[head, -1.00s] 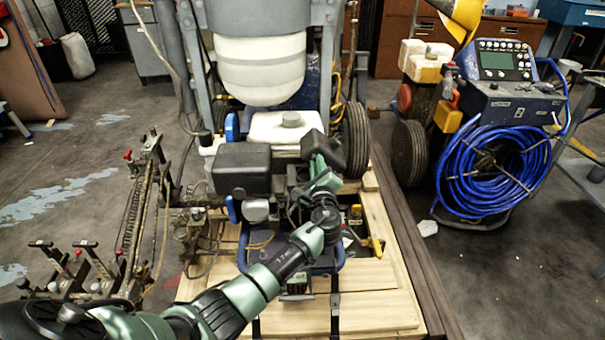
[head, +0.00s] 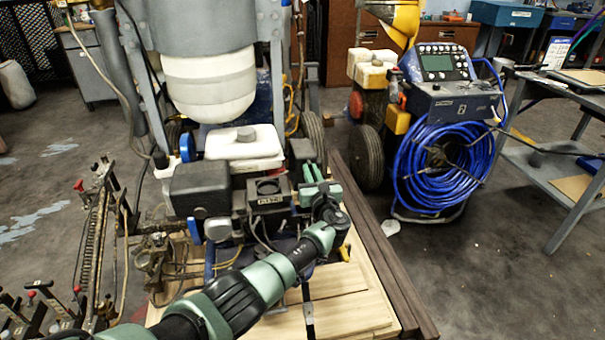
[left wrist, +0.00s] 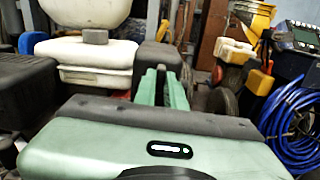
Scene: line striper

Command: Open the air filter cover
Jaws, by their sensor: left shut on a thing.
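The black air filter cover (head: 302,154) is off to the right of the engine's dark square housing (head: 268,190), whose front face shows uncovered. My left gripper (head: 313,178) is at the cover's lower side, shut on it. In the left wrist view, the green fingers (left wrist: 162,88) stand upright against the dark cover (left wrist: 157,57). The finger contact itself is too small to make out. My right gripper is not in view.
A black box (head: 199,190) sits on the engine's left, below the white tank (head: 243,147). A wheel (head: 312,135) stands behind the cover. A blue hose reel (head: 440,165) stands to the right. Levers and a spring rail (head: 95,240) are at the left.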

